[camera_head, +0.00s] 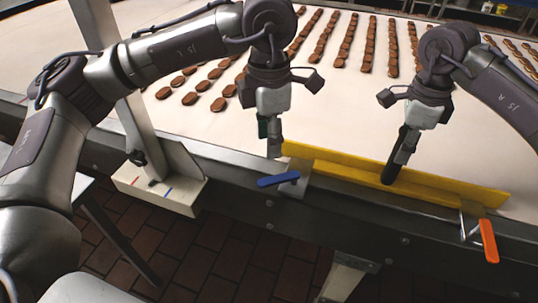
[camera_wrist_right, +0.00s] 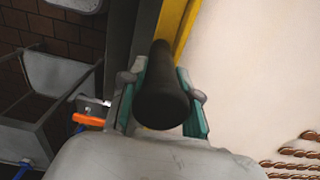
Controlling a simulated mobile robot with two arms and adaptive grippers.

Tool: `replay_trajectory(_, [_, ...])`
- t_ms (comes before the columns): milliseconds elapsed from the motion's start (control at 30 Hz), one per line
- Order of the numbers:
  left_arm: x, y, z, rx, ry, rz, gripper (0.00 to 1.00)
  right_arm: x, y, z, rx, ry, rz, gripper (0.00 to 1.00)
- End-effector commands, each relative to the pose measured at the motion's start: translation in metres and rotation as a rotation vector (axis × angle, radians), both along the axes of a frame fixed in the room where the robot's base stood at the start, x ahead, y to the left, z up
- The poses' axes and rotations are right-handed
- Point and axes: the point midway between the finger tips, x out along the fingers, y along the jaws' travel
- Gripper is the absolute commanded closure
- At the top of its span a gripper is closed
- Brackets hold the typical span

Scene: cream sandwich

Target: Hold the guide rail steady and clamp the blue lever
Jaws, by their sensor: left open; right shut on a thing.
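The yellow guide rail (camera_head: 345,172) runs along the near edge of the conveyor; part of it shows at the top of the right wrist view (camera_wrist_right: 172,28). My right gripper (camera_head: 401,158) is shut on the black handle (camera_head: 390,171) at the rail. In the right wrist view, its green-lined fingers (camera_wrist_right: 165,100) sit on both sides of this dark handle (camera_wrist_right: 161,88). The blue lever (camera_head: 278,179) points left from a metal bracket at the rail's left end. My left gripper (camera_head: 269,142) is open and empty, pointing down just above the blue lever, apart from it.
An orange lever (camera_head: 488,241) hangs at the rail's right end. Rows of brown biscuits (camera_head: 321,38) lie on the pale belt (camera_head: 235,131) behind. A metal post and a cream box (camera_head: 160,192) stand to the left of the blue lever. A dark tiled floor lies below.

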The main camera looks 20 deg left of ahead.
Motion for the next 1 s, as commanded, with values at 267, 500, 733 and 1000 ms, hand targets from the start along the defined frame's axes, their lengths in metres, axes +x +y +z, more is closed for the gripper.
replay_trajectory(267, [0.0,0.0,0.018,-0.001,0.001,0.0,0.52,-0.001,0.0,-0.001,-0.001,0.003,0.001,1.0])
replay_trajectory(500, [0.0,0.0,0.018,-0.001,0.001,0.0,0.6,-0.001,0.0,-0.001,-0.001,0.003,0.001,1.0])
replay_trajectory(733, [-0.014,-0.026,-0.009,-0.11,0.063,-0.055,0.99,-0.001,0.0,-0.001,-0.001,0.002,0.001,1.0])
replay_trajectory(1000, [-0.067,-0.1,-0.057,-0.515,0.238,-0.139,1.0,-0.001,0.0,-0.001,-0.001,0.002,0.001,1.0])
